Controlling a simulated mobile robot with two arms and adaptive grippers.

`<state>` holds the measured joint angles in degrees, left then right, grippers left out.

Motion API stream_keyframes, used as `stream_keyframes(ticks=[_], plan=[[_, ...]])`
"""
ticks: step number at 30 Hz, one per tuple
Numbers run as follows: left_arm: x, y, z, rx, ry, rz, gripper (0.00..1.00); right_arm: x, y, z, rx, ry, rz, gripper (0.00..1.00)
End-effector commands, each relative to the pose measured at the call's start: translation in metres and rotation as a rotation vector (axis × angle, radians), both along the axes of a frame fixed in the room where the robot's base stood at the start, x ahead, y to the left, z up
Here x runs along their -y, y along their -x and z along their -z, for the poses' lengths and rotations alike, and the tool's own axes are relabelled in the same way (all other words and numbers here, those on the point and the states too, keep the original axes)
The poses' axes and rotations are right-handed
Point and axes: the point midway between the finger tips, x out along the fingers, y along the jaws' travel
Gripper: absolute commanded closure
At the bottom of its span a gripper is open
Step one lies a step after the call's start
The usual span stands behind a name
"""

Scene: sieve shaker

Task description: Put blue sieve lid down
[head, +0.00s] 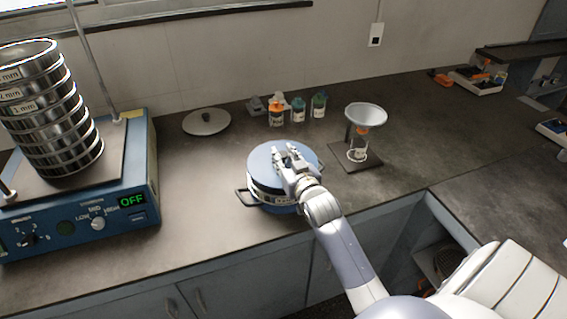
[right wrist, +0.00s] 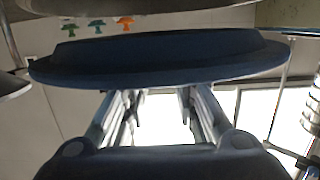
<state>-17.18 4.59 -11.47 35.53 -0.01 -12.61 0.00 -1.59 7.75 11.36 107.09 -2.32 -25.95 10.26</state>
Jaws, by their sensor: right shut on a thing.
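The blue sieve lid (head: 263,168) is a round, flat, light-blue disc in the middle of the head view. It is over a blue round container (head: 270,207) with dark side handles and a labelled band. I cannot tell whether the lid touches what is below it. My right gripper (head: 287,158) reaches in from the lower right and is shut on the lid, covering part of its top. In the right wrist view the lid (right wrist: 160,55) fills the upper middle, dark and edge-on, in front of the fingers (right wrist: 158,100). My left gripper is not in view.
A blue shaker (head: 148,190) reading OFF stands left with a metal sieve stack (head: 62,130). A grey round lid (head: 207,122) lies at the back. Small bottles (head: 298,110) and a funnel stand (head: 366,115) stand behind. Counter between shaker and container is clear.

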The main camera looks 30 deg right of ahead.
Motion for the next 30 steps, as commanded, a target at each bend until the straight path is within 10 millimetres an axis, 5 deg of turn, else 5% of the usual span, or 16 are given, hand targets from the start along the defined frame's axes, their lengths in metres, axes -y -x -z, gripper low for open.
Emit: stream_keyframes(ticks=[4,20,21,23,30], plan=[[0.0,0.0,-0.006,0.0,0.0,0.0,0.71,0.001,-0.005,0.021,-0.005,-0.001,0.0,1.0],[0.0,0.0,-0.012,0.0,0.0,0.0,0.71,0.001,-0.005,0.034,0.002,0.0,0.0,1.0],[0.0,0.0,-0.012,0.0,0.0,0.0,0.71,0.001,-0.005,0.035,0.001,0.0,0.0,0.71],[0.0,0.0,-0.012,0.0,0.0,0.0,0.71,0.001,-0.005,0.034,0.001,0.0,0.0,0.58],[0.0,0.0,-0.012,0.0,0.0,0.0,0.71,0.001,-0.005,0.034,0.001,0.0,0.0,0.54]])
